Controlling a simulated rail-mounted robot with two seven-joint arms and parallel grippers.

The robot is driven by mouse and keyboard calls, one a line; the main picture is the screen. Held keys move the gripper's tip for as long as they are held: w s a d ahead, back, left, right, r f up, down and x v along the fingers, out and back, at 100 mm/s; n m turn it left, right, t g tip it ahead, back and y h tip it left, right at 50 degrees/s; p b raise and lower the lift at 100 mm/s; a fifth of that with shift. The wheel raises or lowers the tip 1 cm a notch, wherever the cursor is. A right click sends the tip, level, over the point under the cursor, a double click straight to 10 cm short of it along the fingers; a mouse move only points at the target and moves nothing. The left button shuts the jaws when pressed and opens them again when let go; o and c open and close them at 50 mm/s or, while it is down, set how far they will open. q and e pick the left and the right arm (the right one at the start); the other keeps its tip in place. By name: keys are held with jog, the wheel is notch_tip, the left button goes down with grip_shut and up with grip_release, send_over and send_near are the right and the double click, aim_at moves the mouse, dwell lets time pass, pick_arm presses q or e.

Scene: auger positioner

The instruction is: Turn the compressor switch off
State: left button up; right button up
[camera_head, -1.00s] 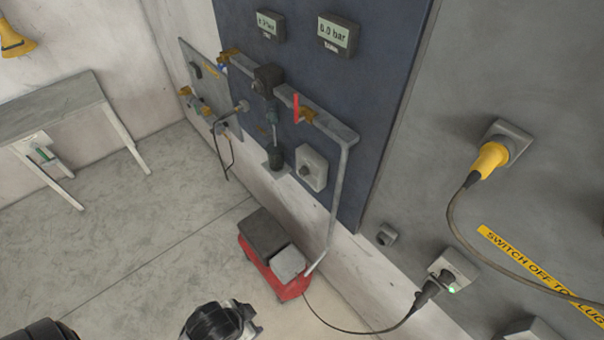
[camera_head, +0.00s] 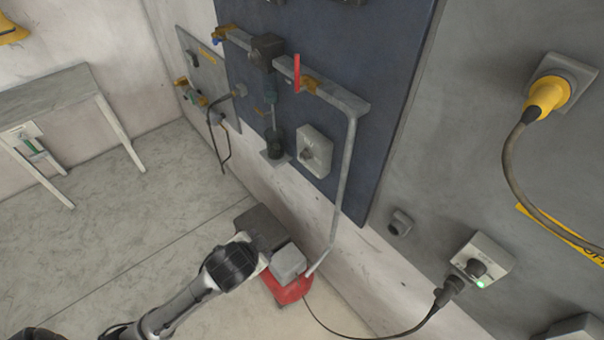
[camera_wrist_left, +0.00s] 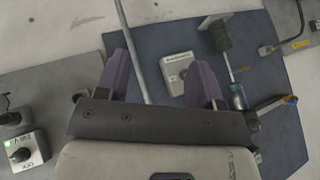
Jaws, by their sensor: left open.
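A pale grey box with a dark rotary knob (camera_head: 478,267) and a green light sits low on the grey wall, with a black cable plugged in. It also shows in the wrist view (camera_wrist_left: 24,150), at the left edge, with an "OFF" mark. A second pale box with a knob (camera_head: 314,152) is on the blue panel, and shows between the fingers in the wrist view (camera_wrist_left: 177,72). I cannot tell which is the compressor switch. The red compressor (camera_head: 290,289) stands below. My left gripper (camera_wrist_left: 162,82) is open and empty, overlapping the compressor in the head view. My right gripper is not in view.
A grey pipe (camera_head: 344,185) runs down the blue panel to the compressor. A black cable (camera_head: 390,336) loops from the compressor to the wall box. A yellow plug (camera_head: 545,94) hangs its own cable nearby. A grey table (camera_head: 50,100) stands left; the floor between is clear.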

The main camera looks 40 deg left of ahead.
pick_arm(q)
jog(key=w+a+f+t+y+b, duration=0.1)
jog(key=w+a+y+b, duration=0.2)
jog(key=w+a, duration=0.3)
jog(key=w+a+t+y+b, duration=0.1)
jog(key=w+a+y+b, duration=0.15)
jog(key=a, duration=0.55)
jog(key=w+a+r+m+t+y, duration=0.4)
jog(key=w+a+r+m+t, duration=0.15)
jog(key=a, duration=0.25)
jog(key=m+t+h, duration=0.3)
jog(key=m+h, duration=1.3)
jog(key=m, duration=1.2)
send_near(302, 157)
jog(key=w, duration=0.3)
jog(key=w+d+b, duration=0.1)
jog(key=w, duration=0.2)
jog(key=w+b, duration=0.1)
jog(key=w, duration=0.3)
jog(key=shift+d, duration=0.4)
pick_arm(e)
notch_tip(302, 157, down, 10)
pick_arm(q)
jog(key=shift+c, duration=0.2)
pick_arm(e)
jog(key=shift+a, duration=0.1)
